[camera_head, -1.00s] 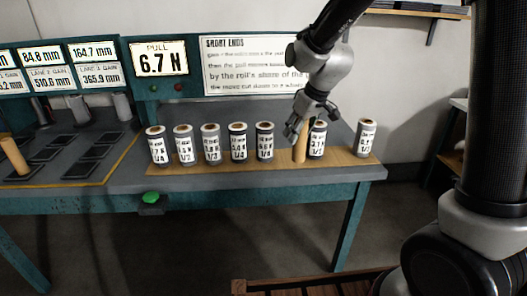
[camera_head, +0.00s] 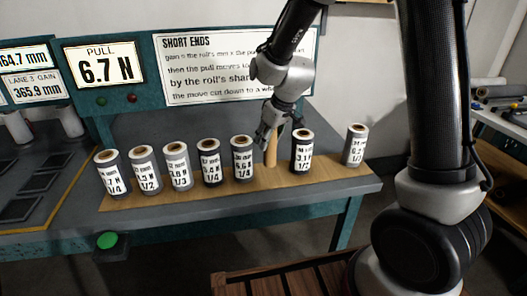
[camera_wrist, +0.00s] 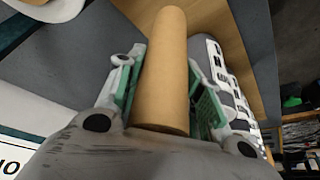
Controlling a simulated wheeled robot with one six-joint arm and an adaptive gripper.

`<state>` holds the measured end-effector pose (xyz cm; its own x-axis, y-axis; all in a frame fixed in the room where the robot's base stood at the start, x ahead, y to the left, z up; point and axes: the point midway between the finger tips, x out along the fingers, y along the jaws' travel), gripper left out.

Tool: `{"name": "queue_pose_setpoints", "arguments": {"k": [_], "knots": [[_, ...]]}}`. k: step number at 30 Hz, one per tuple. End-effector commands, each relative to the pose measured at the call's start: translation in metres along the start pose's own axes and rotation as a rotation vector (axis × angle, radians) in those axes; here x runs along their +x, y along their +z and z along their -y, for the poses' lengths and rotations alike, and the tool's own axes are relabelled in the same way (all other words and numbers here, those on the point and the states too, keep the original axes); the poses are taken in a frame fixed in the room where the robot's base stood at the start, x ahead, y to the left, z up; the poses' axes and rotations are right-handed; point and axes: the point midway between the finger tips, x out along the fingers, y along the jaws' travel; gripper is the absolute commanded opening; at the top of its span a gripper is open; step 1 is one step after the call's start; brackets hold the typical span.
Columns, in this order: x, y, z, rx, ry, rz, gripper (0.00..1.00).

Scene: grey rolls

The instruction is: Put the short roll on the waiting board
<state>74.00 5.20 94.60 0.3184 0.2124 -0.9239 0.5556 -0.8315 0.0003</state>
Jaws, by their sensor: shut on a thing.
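My gripper (camera_head: 268,137) points down and is shut on a slim, plain tan roll (camera_head: 271,152). The tan roll stands upright in the row of labelled rolls, between one marked 1/4 (camera_head: 242,160) and one marked 1/2 (camera_head: 302,153). In the wrist view the same tan roll (camera_wrist: 163,75) lies between the green-padded fingers (camera_wrist: 165,95). Its foot appears at the tan wooden board (camera_head: 205,187); whether it touches is unclear. The labelled grey rolls stand upright along this board. I cannot tell whether this is the waiting board.
A labelled roll (camera_wrist: 222,75) is close beside the right finger in the wrist view. A green button (camera_head: 107,240) sits on the bench front. A pull display (camera_head: 103,64) reads 6.7 N. A slatted wooden crate (camera_head: 300,284) is below. Dark pads (camera_head: 22,205) lie at left.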

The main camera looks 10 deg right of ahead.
Motion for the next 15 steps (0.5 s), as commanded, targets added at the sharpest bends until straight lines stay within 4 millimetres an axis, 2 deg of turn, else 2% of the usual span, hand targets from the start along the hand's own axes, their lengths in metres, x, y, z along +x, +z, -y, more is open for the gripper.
{"name": "queue_pose_setpoints", "arguments": {"k": [7,15], "knots": [[0.031,0.014,0.0,0.002,0.0,0.003,0.13],[0.037,0.015,0.0,0.0,0.001,-0.001,0.13]]}}
